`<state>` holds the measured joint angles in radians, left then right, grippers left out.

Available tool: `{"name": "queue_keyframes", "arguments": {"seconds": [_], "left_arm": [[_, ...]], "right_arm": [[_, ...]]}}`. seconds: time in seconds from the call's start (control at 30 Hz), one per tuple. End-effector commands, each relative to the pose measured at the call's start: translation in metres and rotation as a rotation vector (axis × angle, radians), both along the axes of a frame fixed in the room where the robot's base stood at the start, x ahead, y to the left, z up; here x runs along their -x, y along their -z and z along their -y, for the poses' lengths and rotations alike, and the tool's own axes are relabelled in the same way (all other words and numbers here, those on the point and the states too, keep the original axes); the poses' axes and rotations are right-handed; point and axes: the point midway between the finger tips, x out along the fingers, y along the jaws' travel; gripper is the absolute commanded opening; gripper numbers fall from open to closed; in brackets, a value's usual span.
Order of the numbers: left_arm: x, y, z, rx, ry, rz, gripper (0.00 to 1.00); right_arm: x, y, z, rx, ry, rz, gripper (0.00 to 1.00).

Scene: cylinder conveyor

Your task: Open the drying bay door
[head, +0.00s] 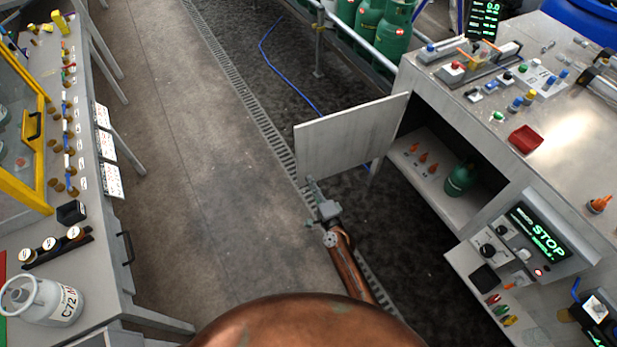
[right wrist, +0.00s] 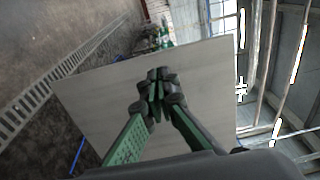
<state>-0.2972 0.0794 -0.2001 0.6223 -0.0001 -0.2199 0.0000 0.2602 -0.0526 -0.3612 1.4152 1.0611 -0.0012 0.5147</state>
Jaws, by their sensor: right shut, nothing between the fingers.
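The drying bay door (head: 350,138) is a flat light grey panel. It stands swung out from the front of the grey cabinet on the right, and the bay (head: 440,165) behind it is uncovered. A green cylinder (head: 461,179) and several small orange-tipped items (head: 422,158) are inside the bay. My right gripper (head: 311,183) is shut and empty, close to the door's lower left corner in the head view. In the right wrist view the shut fingers (right wrist: 155,84) are in front of the door panel (right wrist: 100,85); I cannot tell if they touch it. My left gripper is not in view.
A control panel reading STOP (head: 540,235) sits on the right bench. Green cylinders (head: 380,28) stand behind a rail at the back. A left bench holds a grey cylinder (head: 42,300) and a yellow-framed enclosure (head: 40,130). The floor (head: 190,170) between is clear.

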Motion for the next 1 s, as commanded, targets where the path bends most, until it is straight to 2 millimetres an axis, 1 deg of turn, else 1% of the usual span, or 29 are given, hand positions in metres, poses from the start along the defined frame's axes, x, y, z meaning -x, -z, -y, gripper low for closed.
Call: {"name": "queue_keyframes", "arguments": {"seconds": [0.1,0.2,0.3,0.4,0.5,0.6,0.87,0.93,0.97,1.0], "left_arm": [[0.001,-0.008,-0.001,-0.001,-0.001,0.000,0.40],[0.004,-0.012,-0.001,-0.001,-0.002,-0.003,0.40],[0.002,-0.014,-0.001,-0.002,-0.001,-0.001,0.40],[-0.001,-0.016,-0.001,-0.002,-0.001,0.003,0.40],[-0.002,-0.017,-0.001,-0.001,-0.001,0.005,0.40],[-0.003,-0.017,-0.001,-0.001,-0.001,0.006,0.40],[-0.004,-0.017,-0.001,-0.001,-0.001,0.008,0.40],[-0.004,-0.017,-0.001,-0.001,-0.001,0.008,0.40],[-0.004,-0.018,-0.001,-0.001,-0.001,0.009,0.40],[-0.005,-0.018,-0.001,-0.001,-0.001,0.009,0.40]], "right_arm": [[0.028,-0.002,-0.008,-0.003,-0.002,-0.003,0.00],[0.049,-0.002,-0.013,-0.003,0.000,-0.001,0.00],[0.067,-0.001,-0.019,-0.002,-0.001,-0.002,0.00],[0.082,-0.001,-0.023,-0.001,0.001,0.000,0.00],[0.091,-0.001,-0.027,-0.001,0.001,0.000,0.00],[0.096,-0.001,-0.029,0.000,0.000,0.001,0.00],[0.098,0.000,-0.029,0.001,0.000,0.000,0.00],[0.099,0.007,-0.027,0.017,0.000,-0.006,0.00],[0.101,0.013,-0.024,0.033,0.000,-0.012,0.00],[0.104,0.025,-0.020,0.063,0.000,-0.022,0.00]]}}
